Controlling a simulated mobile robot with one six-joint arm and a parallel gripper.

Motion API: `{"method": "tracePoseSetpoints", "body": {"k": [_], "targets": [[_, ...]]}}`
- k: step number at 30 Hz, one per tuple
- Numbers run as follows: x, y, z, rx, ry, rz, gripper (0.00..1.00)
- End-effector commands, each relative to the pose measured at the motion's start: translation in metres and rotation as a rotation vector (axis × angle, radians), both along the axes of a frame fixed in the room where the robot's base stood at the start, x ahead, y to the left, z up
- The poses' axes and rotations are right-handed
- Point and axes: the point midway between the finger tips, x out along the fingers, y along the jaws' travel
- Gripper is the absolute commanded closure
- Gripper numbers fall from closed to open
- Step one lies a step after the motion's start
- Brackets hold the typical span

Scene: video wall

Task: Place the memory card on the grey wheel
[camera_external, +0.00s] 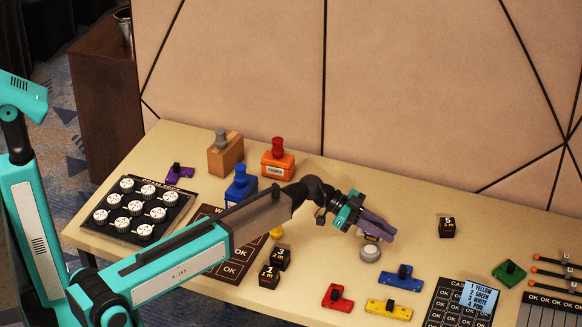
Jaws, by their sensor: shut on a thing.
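My gripper (379,234) points down and to the right over the right-middle part of the table. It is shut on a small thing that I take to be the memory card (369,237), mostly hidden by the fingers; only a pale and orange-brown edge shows. A grey round piece (370,253), which I take to be the grey wheel, stands on the table just below the fingertips in the picture. I cannot tell whether the held thing touches it.
Red (337,298), blue (400,278) and yellow (388,309) blocks lie in front. A black numbered cube (446,228) stands to the right. A dial panel (138,210) and knobbed boxes (278,160) are at the left and back. A panelled wall (420,100) rises behind.

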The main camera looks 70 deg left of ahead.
Motion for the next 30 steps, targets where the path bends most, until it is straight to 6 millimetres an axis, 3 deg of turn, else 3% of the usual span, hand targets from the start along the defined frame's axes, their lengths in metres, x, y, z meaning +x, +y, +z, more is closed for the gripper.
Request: {"method": "tracePoseSetpoints", "body": {"k": [8,19,30], "targets": [[0.000,0.000,-0.004,-0.001,0.001,0.000,1.00],[0.000,0.000,-0.033,0.000,0.002,-0.001,1.00],[0.000,0.000,-0.036,0.000,0.000,0.000,1.00]]}}
